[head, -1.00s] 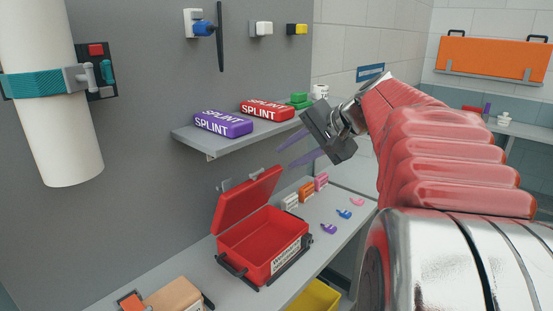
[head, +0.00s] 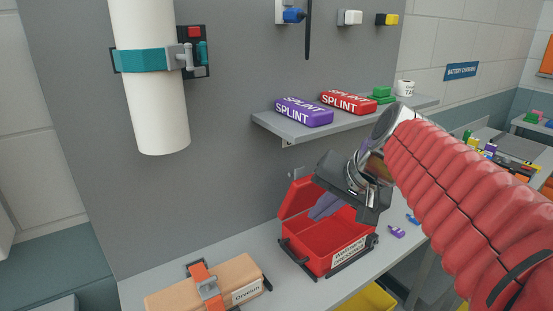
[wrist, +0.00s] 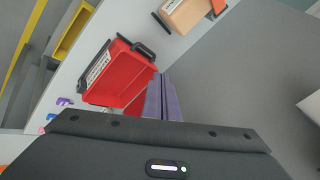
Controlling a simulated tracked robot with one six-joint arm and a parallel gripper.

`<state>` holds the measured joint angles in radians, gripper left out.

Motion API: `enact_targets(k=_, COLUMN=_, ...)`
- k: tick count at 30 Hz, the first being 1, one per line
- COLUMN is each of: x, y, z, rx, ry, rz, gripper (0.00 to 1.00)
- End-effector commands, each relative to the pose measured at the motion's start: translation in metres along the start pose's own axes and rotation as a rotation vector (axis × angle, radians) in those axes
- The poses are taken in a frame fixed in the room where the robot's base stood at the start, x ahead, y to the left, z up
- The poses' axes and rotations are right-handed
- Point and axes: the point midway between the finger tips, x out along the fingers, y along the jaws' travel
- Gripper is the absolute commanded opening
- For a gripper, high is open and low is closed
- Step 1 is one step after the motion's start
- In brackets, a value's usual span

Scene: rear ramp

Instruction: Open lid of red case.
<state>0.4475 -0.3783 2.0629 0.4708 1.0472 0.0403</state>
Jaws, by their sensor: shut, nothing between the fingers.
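The red case (head: 325,248) stands on the grey bench with its lid (head: 296,198) raised and tilted back towards the wall. Its inside looks empty where I can see it, and a white label is on its front. My gripper (head: 314,213) is shut and empty, its purple fingers in front of the lid and case opening in the head view, hiding part of both. In the wrist view the shut fingers (wrist: 161,84) point beside the red case (wrist: 117,78). I cannot tell whether they touch the lid.
A tan case (head: 215,287) with an orange strap stands left of the red case. Above is a shelf (head: 280,124) with purple and red splint packs. Small purple and blue items lie right of the case. A yellow bin (head: 372,298) is below the bench edge.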

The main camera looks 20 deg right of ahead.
Motion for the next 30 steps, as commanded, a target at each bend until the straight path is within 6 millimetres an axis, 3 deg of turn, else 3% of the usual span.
enact_targets(k=1, x=0.004, y=-0.003, z=0.021, rx=-0.058, ry=-0.01, rz=0.018, gripper=0.0)
enact_targets(k=6, x=0.015, y=0.005, z=0.078, rx=-0.249, ry=-0.028, rz=0.089, gripper=0.0)
enact_targets(k=15, x=0.032, y=0.032, z=0.155, rx=-0.58, ry=-0.03, rz=0.177, gripper=0.0)
enact_targets(k=21, x=0.037, y=0.042, z=0.172, rx=-0.681, ry=-0.022, rz=0.2, gripper=0.0)
enact_targets(k=30, x=0.037, y=0.043, z=0.173, rx=-0.686, ry=-0.022, rz=0.202, gripper=0.0)
